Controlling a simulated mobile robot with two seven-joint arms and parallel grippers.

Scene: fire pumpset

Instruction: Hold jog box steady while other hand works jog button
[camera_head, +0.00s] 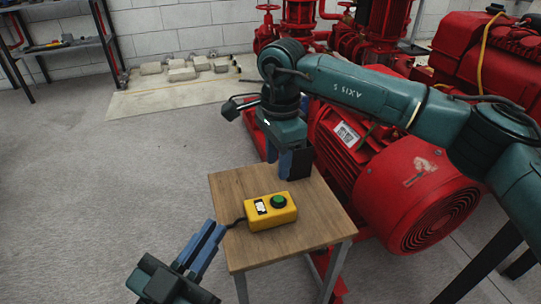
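The yellow jog box (270,212) lies on a small wooden table. Its round green jog button (279,202) faces up beside a white label. A black cable leaves the box's left end. My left gripper (218,224) comes in from the lower left. Its two blue fingers point up and right with a narrow gap between them, left of the box and apart from it. My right gripper (285,172) points down beyond the box and above the back of the table, apart from the button. Its fingers overlap in this view, so their opening is unclear.
The wooden table (225,190) has bare top around the box. A large red motor (405,195) stands close to the table's right, with red pumps behind. A shelf (62,46) stands at the back left. The grey floor on the left is open.

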